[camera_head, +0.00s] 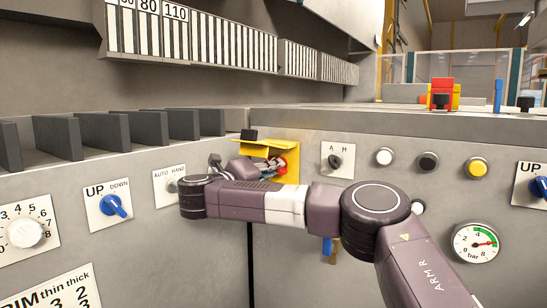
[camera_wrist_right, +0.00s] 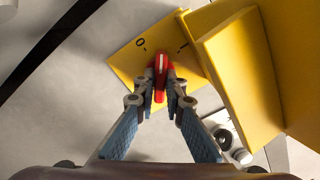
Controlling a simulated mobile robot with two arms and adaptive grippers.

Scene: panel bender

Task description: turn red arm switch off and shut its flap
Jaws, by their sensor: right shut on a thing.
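The red switch (camera_wrist_right: 160,68) sits on a yellow plate (camera_wrist_right: 125,65) in the right wrist view. My right gripper (camera_wrist_right: 161,86) is shut on its handle, one fingertip on each side. The white line on the handle points between a 0 mark on the left and a dash mark on the right. The yellow flap (camera_wrist_right: 238,75) stands open, out from the plate, right of the switch. In the head view the flap (camera_head: 265,145) is above the red switch (camera_head: 282,164), and my right gripper (camera_head: 265,166) partly hides the plate. My left gripper is out of view.
An AUTO/HAND switch (camera_head: 172,185) and a blue UP/DOWN knob (camera_head: 116,205) are left of my gripper. An A/H switch (camera_head: 336,161) and several push buttons are to the right. A pressure gauge (camera_head: 475,243) is lower right.

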